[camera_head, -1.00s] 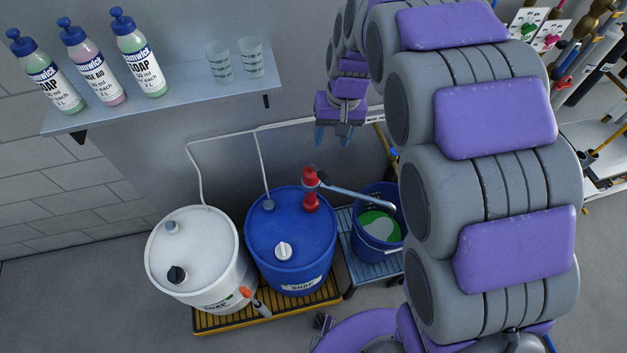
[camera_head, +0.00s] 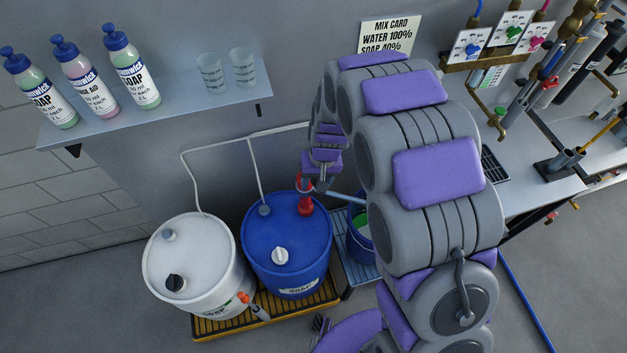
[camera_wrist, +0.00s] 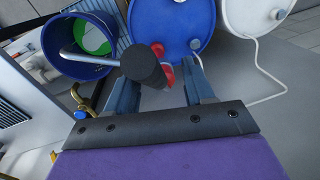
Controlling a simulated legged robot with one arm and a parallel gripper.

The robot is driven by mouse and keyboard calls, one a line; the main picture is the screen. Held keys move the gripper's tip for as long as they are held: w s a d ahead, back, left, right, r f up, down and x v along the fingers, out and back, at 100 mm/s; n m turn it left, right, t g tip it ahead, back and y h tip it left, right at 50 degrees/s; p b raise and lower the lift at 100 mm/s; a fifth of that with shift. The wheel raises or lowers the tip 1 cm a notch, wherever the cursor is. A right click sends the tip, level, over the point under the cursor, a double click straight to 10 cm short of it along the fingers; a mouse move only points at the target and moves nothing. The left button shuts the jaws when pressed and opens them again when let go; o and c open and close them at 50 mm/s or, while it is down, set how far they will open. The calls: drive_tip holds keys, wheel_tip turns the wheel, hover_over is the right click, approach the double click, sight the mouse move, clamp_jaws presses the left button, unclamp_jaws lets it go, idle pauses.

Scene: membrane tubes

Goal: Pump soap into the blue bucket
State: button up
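The red pump (camera_head: 305,203) stands on top of the blue soap drum (camera_head: 270,230), with a grey spout reaching right over the blue bucket (camera_head: 357,250). The bucket is partly hidden by my arm. In the wrist view, the bucket (camera_wrist: 75,62) shows green and white inside. My gripper (camera_head: 312,186) is at the top of the pump, its fingers small and partly unclear there. In the wrist view, my gripper (camera_wrist: 162,78) has its fingers apart. A dark cylindrical grip (camera_wrist: 142,62) overlaps the left finger, with red pump parts (camera_wrist: 160,50) behind; contact cannot be told.
A white drum (camera_head: 190,255) stands left of the blue drum on a yellow pallet (camera_head: 265,318). A wall shelf (camera_head: 180,110) holds bottles and clear cups. A mix card (camera_head: 390,36) hangs on the wall. A counter with valves and pipes is at right.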

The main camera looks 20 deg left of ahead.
drive_tip(key=shift+d+f, duration=0.5)
drive_tip(key=shift+d, duration=0.3)
drive_tip(key=shift+a, duration=0.3)
drive_tip(key=shift+c, duration=0.2)
drive_tip(key=shift+a+f, duration=0.15)
drive_tip(key=shift+a, duration=0.35)
drive_tip(key=shift+c, duration=2.3)
drive_tip(key=shift+w+d, duration=0.1)
drive_tip(key=shift+d, duration=0.3)
drive_tip(key=shift+c, duration=1.4)
drive_tip(key=shift+a, duration=0.1)
clamp_jaws()
